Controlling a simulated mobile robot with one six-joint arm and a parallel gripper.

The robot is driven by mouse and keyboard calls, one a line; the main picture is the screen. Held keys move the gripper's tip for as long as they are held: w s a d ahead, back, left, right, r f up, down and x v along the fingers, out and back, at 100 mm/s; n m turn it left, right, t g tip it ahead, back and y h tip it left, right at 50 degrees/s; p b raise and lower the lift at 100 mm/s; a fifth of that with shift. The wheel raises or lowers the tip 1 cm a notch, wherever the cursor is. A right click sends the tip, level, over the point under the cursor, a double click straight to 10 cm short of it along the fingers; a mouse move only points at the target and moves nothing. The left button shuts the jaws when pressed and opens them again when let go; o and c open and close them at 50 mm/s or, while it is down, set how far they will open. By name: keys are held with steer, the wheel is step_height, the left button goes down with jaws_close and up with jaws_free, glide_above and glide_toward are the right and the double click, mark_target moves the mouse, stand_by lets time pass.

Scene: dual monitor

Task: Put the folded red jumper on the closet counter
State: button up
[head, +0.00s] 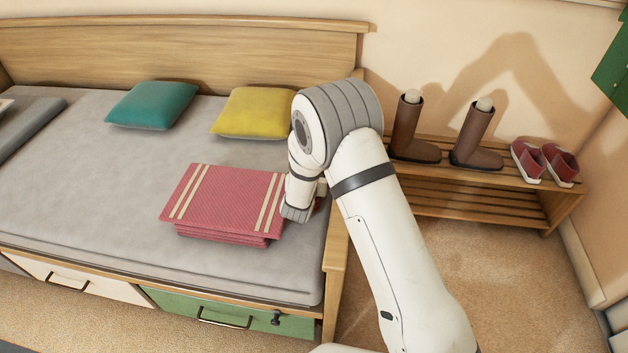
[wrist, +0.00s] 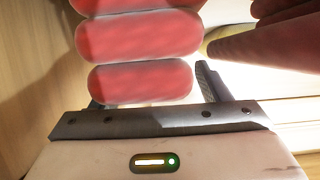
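The folded red jumper (head: 225,197) lies flat on the front right part of the bed, with pale stripes across its top and several layers at its edge. My gripper (head: 297,208) is low at the jumper's right side, its fingertips hidden by my arm in the head view. In the wrist view, rounded red layers (wrist: 140,80) fill the space before the gripper (wrist: 152,88). Its fingers stand wide apart; the left one is mostly hidden behind the red layers, and a small gap shows before the right one. I cannot identify a closet counter.
The grey bed (head: 75,185) has a teal pillow (head: 152,104) and a yellow pillow (head: 252,113). Its wooden right end rail (head: 336,255) is beside my arm. A shoe rack (head: 470,205) with brown boots (head: 477,138) and red shoes (head: 545,162) stands right. Bare carpet (head: 535,285) lies front right.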

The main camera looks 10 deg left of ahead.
steer(key=c, duration=0.9)
